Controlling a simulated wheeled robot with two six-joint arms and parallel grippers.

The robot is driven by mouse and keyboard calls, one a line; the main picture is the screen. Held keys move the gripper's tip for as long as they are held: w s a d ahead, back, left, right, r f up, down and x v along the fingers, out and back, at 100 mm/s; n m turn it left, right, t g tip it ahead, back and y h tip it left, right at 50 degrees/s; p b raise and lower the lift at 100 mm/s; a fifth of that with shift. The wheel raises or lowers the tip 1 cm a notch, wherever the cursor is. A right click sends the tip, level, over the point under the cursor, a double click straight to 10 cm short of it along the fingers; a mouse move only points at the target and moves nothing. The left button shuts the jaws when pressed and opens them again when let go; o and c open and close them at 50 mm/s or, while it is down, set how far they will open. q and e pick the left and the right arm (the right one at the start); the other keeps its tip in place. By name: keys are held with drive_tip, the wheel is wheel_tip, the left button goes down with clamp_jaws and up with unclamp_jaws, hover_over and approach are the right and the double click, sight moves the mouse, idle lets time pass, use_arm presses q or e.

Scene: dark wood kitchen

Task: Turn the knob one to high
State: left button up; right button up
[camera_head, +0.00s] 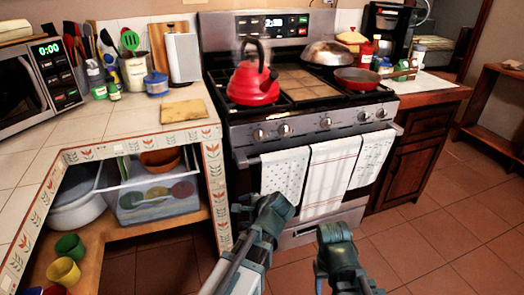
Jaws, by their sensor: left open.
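The stove (300,60) stands ahead of me. A row of several round knobs runs along its front panel, with the leftmost knob (259,134) at the left end, another knob (284,130) close beside it and a middle knob (326,122) further right. No label shows which is knob one, and their settings are too small to read. My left gripper (250,203) is open, in front of the oven door and below the left knobs, apart from them. My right gripper (334,235) is lower and further right; its fingers are not clear.
Towels (331,178) hang from the oven handle behind my grippers. A red kettle (252,84) and a red pan (357,78) sit on the stove top. A tiled counter (120,125) with open shelves borders the left. Free floor (440,235) lies to the right.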

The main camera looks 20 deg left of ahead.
use_arm(q)
drive_tip(key=w+d+r+m+t+y, duration=0.2)
drive_tip(key=w+r+m+t, duration=0.25)
drive_tip(key=r+m, duration=0.25)
drive_tip(key=m+t, duration=0.5)
drive_tip(key=m, duration=0.5)
approach(261, 138)
drive_tip(key=x, duration=0.9)
drive_tip(key=shift+d, duration=0.1)
drive_tip(key=c, duration=1.4)
